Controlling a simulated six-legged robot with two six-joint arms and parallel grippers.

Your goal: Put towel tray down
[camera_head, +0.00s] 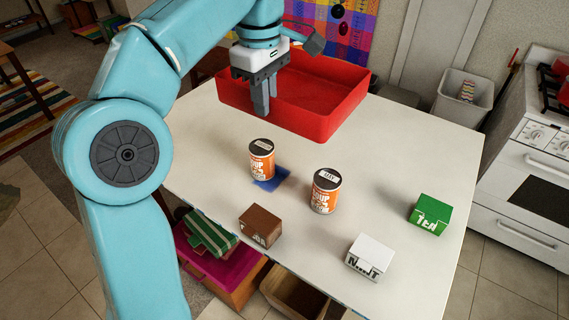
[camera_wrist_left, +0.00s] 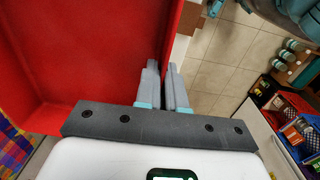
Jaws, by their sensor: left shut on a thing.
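A red tray (camera_head: 305,120) is at the back of the white table (camera_head: 410,130). Its inside looks empty. My left gripper (camera_head: 263,103) is at the tray's near left side, pointing down, with its fingers shut on the tray's wall. In the left wrist view the red tray (camera_wrist_left: 75,50) fills the left side, and its wall runs to the gripper's fingers (camera_wrist_left: 167,85). I cannot tell whether the tray's bottom touches the table. My right gripper is not in view.
Two soup cans (camera_head: 262,160) (camera_head: 326,191) stand in front of the tray, one by a blue patch (camera_head: 270,181). A brown box (camera_head: 259,226), a white box (camera_head: 369,257) and a green tea box (camera_head: 429,214) are nearer. A white stove (camera_head: 525,150) stands right.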

